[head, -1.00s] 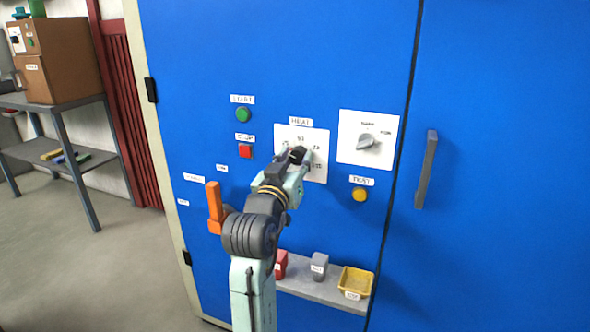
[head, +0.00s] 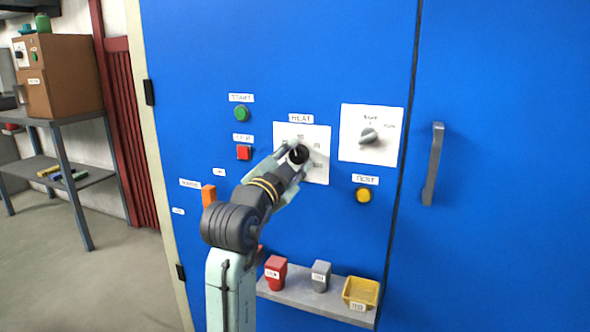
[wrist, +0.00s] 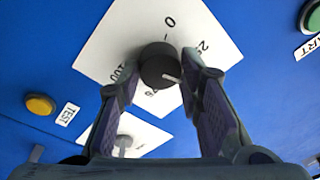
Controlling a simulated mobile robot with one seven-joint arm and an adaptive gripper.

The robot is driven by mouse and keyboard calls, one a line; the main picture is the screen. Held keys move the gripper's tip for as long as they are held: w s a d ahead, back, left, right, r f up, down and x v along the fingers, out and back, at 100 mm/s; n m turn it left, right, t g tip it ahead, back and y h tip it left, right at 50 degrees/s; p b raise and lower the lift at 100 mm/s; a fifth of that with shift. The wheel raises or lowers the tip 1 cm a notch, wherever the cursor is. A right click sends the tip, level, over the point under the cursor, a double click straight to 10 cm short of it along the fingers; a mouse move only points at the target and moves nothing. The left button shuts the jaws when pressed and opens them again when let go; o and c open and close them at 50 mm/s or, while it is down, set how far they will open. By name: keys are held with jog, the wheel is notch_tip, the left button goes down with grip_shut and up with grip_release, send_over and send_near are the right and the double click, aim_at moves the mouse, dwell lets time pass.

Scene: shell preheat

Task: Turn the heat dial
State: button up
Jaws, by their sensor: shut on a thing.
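The heat dial is a round black knob (head: 299,154) on a white plate (head: 318,134) labelled HEAT, on the blue cabinet front. My gripper (head: 295,158) reaches it from the lower left. In the wrist view, the dial (wrist: 157,62) sits between the two fingers of my gripper (wrist: 160,72), which are shut on it. A short white line on the dial points to the lower right in that view. The numbers 0, 25 and 100 show on the plate (wrist: 120,35); the lower marks are partly hidden.
A second white plate with a grey knob (head: 369,136) is at the right, above the yellow TEST button (head: 363,195). A green button (head: 241,114), a red button (head: 244,152) and an orange handle (head: 209,195) are at the left. A ledge (head: 310,297) below holds small containers.

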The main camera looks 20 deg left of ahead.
jog(key=shift+f+m+b, duration=0.1)
jog(key=shift+m+b, duration=0.75)
jog(key=shift+m, duration=0.85)
jog(key=o, duration=1.2)
jog(key=shift+c, duration=0.2)
jog(key=s+a+f, duration=0.1)
jog(key=s, duration=1.1)
jog(key=shift+a, duration=0.1)
